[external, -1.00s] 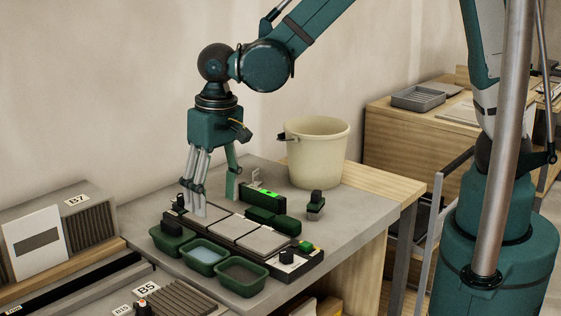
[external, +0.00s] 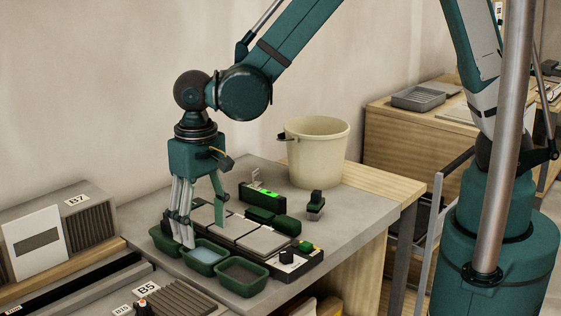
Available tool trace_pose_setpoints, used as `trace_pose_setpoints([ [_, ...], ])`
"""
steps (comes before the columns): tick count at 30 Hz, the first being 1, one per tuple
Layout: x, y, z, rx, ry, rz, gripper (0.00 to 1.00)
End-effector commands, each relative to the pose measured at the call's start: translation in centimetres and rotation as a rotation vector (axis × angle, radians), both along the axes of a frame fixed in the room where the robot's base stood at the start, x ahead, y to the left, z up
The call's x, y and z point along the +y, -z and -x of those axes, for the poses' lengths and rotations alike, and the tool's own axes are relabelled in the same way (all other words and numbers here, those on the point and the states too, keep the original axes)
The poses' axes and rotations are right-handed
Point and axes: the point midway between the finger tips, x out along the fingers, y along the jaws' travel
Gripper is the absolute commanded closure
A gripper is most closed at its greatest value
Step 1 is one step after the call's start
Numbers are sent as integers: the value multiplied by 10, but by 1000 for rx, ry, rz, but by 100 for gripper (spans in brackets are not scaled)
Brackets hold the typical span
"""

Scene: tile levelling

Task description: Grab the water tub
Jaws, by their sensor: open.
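The water tub (external: 208,256) is a small green open tub with pale blue water in it. It is the middle one of three green tubs along the near edge of the grey worktop. My gripper (external: 204,238) points down with its fingers apart, over the left and back side of the water tub. The pale fingers on the left reach down near the tub's left rim. The finger on the right is higher, above the tiles. I cannot tell whether any finger touches the tub. The gripper holds nothing that I can see.
Green tubs stand close on both sides, the left one (external: 167,241) and the right one with dark contents (external: 241,273). Pale tiles (external: 263,241) lie behind in a dark frame. A green level (external: 262,194) and a cream bucket (external: 316,155) stand farther back.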

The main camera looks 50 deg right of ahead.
Motion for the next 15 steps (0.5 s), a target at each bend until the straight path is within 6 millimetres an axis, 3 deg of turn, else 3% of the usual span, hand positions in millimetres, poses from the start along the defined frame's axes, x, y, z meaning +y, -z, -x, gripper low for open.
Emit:
trace_pose_setpoints([
  [9,0,20,0,0,0,0,41],
  [15,0,21,0,0,0,0,41],
])
